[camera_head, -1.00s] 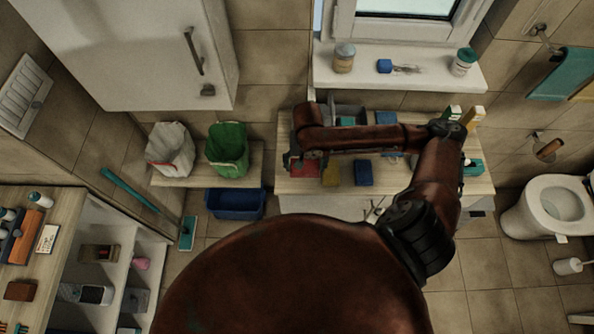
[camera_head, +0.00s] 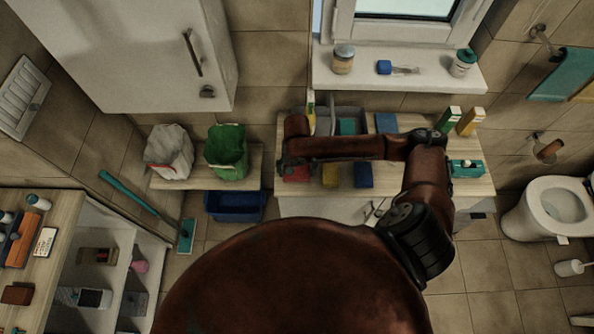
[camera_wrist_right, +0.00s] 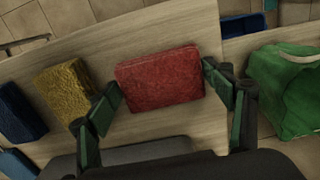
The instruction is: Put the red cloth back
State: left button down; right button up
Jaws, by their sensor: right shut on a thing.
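The red cloth (camera_wrist_right: 160,78) is a thick folded block at the middle of the right wrist view. In the head view it shows partly (camera_head: 296,174) at the left end of the counter (camera_head: 480,186), under my right wrist. My right gripper (camera_wrist_right: 160,93) has one finger at each short side of the cloth and is shut on it. The cloth is at or just above the wooden top; I cannot tell whether it touches. A yellow cloth (camera_wrist_right: 66,88) and a blue cloth (camera_wrist_right: 20,110) lie beside it in a row. My left gripper is not in view.
Boxes (camera_head: 470,121) stand at the counter's right.

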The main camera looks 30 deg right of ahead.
aim_at(297, 172)
jog(key=o, duration=1)
jog(key=shift+f, duration=0.1)
notch_tip(297, 172, up, 12)
jog(key=shift+r+p, duration=0.15)
jog(key=shift+p, duration=0.35)
